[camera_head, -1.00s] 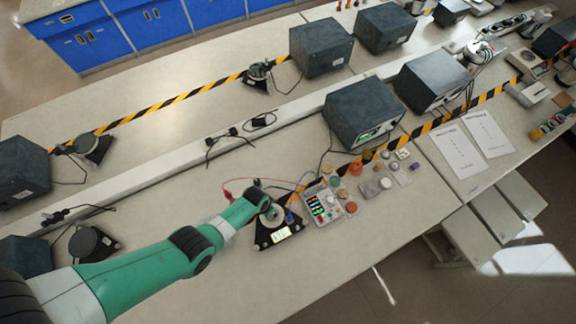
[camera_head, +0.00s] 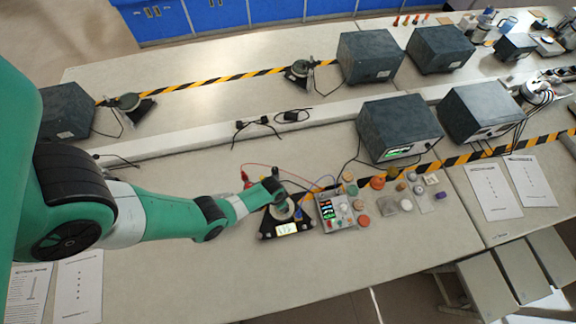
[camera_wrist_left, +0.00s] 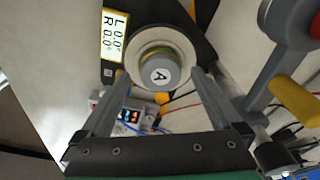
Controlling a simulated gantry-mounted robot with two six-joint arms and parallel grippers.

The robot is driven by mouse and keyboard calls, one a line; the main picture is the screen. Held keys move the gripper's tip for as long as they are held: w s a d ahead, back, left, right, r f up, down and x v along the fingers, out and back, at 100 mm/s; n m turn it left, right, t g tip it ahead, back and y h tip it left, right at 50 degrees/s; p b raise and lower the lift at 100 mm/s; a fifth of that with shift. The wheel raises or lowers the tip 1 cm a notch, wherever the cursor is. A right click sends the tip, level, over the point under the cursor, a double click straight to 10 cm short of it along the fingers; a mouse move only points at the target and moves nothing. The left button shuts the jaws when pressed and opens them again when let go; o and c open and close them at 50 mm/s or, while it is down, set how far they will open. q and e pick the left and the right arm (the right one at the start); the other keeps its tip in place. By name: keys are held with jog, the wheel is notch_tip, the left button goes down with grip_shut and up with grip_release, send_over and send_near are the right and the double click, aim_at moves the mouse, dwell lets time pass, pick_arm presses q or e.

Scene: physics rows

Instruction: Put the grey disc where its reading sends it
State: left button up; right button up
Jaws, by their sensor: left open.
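In the left wrist view a grey round piece (camera_wrist_left: 160,72) with a white label marked "A" sits in the middle of a pale ring on a black device (camera_wrist_left: 200,20). The device's display (camera_wrist_left: 114,36) reads L 0.0° and R 0.0°; it also glows in the head view (camera_head: 287,229). My left gripper (camera_wrist_left: 160,88) is open, with its fingers on either side of the grey piece. I cannot tell whether they touch it, or whether this piece is the grey disc. In the head view my left gripper (camera_head: 277,192) is over the device. My right gripper is out of view.
A meter with coloured readouts (camera_head: 326,209) stands right of the device. Several coloured caps and a light grey disc (camera_head: 406,205) lie further right. Dark boxes (camera_head: 398,128) and striped tape (camera_head: 470,155) lie behind.

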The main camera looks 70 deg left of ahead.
pick_arm(q)
jog(key=shift+f, duration=0.2)
grip_shut()
dwell(0.4)
jog(key=shift+r, duration=0.1)
